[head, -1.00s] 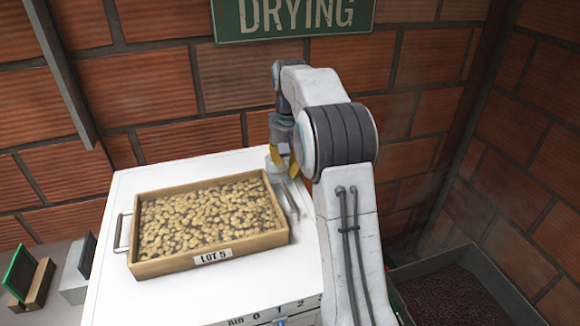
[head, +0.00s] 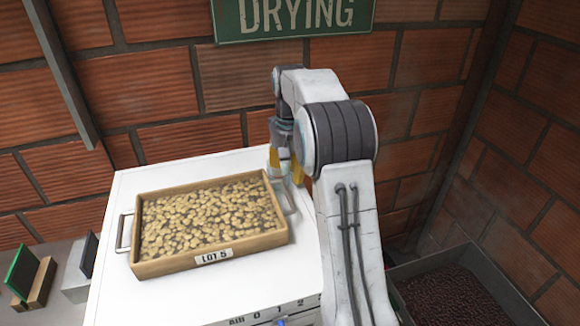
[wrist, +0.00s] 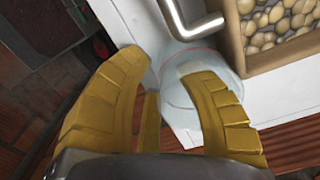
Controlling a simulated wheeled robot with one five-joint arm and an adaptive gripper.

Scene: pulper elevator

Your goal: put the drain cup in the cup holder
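A clear, pale blue-tinted cup, which looks like the drain cup (wrist: 178,97), is at the far right edge of the white cabinet top, beside the tray's metal handle. My gripper (wrist: 163,68) has yellow fingers spread apart over the cup. The right finger covers part of the cup, and the left fingertip is near its left edge. I cannot tell whether either finger touches it. In the head view my gripper (head: 285,165) points down at the tray's far right corner, and the cup is mostly hidden there. I cannot make out the cup holder.
A wooden tray (head: 155,265) of pale beans, labelled LOT 5, lies on the white cabinet top (head: 165,303), close to my gripper. Its handle (wrist: 190,30) is near the cup. A brick wall stands behind. A bin of dark beans (head: 455,300) is at lower right.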

